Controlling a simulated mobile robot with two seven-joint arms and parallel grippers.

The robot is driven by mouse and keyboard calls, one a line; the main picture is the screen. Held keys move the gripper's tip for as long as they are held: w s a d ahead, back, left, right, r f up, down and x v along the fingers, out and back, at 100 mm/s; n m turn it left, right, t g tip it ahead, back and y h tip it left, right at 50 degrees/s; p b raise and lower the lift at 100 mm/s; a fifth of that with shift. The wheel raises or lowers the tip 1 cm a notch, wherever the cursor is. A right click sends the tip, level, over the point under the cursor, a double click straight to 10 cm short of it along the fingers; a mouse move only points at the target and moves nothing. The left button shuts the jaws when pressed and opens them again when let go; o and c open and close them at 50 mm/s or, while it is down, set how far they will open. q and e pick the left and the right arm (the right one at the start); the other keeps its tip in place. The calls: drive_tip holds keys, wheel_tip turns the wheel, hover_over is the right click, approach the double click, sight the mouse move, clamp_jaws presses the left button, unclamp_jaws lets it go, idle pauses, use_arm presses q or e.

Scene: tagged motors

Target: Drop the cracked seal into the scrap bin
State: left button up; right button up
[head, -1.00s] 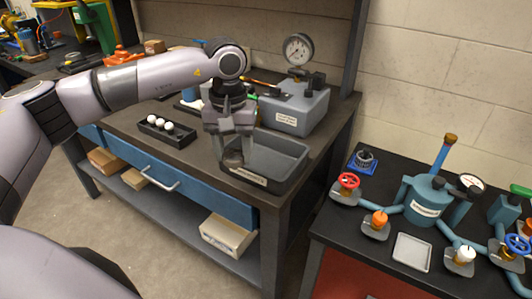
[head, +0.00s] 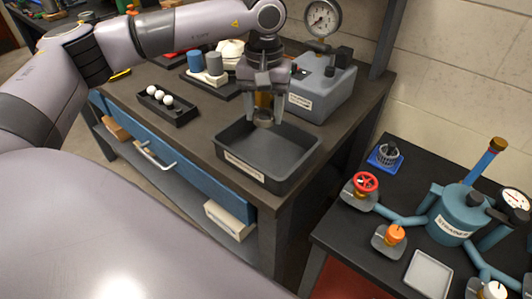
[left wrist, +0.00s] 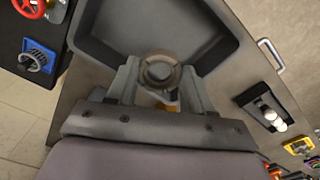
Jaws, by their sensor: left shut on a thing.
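The seal (head: 264,122) is a small brownish-grey ring. My left gripper (head: 264,115) is shut on it and holds it over the dark grey open bin (head: 276,180), near its back side. In the left wrist view the ring (left wrist: 159,64) sits between the fingertips (left wrist: 158,74), with the bin's floor (left wrist: 140,22) beyond it. The bin carries a white label on its front, too small to read. It looks empty where I can see inside. I cannot make out a crack in the seal. My right gripper is not in view.
A black tray with several white balls (head: 168,103) lies left of the bin. A grey box with a gauge (head: 322,90) stands behind it. On the right table are a teal strainer (head: 455,215), a red valve (head: 365,184) and an empty light tray (head: 429,274).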

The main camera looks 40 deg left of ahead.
sight(265, 115)
use_arm(q)
drive_tip(key=shift+f+b, duration=0.75)
drive_tip(key=shift+f, duration=0.85)
drive_tip(key=o, duration=1.1)
drive_tip(key=shift+r+b, duration=0.3)
drive_tip(key=shift+r, duration=3.35)
drive_tip(key=shift+f, duration=0.1)
